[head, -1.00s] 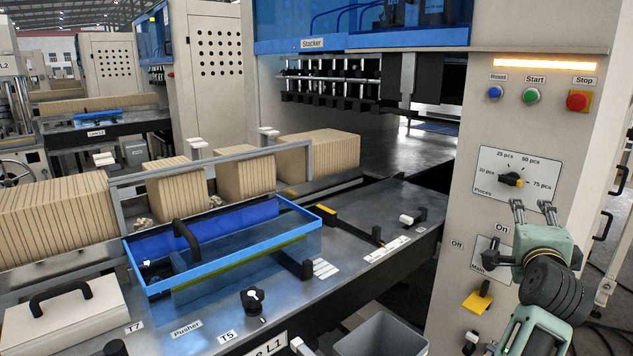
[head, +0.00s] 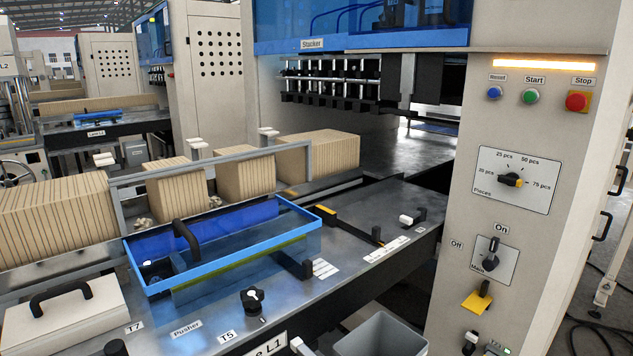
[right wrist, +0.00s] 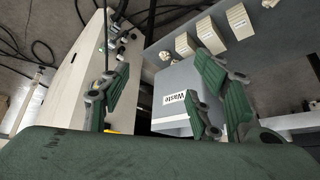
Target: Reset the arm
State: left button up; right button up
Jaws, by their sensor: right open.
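My right gripper (right wrist: 165,95) shows in the right wrist view with its green fingers spread apart and nothing between them. It is out of the head view. My left gripper is in neither view. The control panel (head: 545,130) stands at the right of the head view. Its Main rotary switch (head: 491,254) is fully visible, with the handle close to upright towards the On label. Above it are the Pieces dial (head: 512,180), a blue reset button (head: 495,93), a green Start button (head: 530,96) and a red Stop button (head: 577,101).
A grey bin (head: 382,336) stands below the table edge; its Waste label (right wrist: 174,98) shows between my fingers. The blue-framed clear cover (head: 225,245) lies on the metal table. Rows of kraft stacks (head: 55,220) stand behind. Cables (right wrist: 60,25) lie on the floor.

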jog(key=s+a+f+n+g+y, duration=0.1)
jog(key=s+a+f+n+g, duration=0.1)
jog(key=s, duration=0.4)
jog(key=s+a+f+n+g, duration=0.1)
jog(key=s+a+f+n, duration=0.1)
jog(key=s, duration=0.4)
notch_tip(320, 180, down, 24)
jog(key=g, duration=0.1)
jog(key=s+d+f+g, duration=0.1)
jog(key=s+d+f, duration=0.2)
jog(key=s+f, duration=1.5)
jog(key=shift+g, duration=0.3)
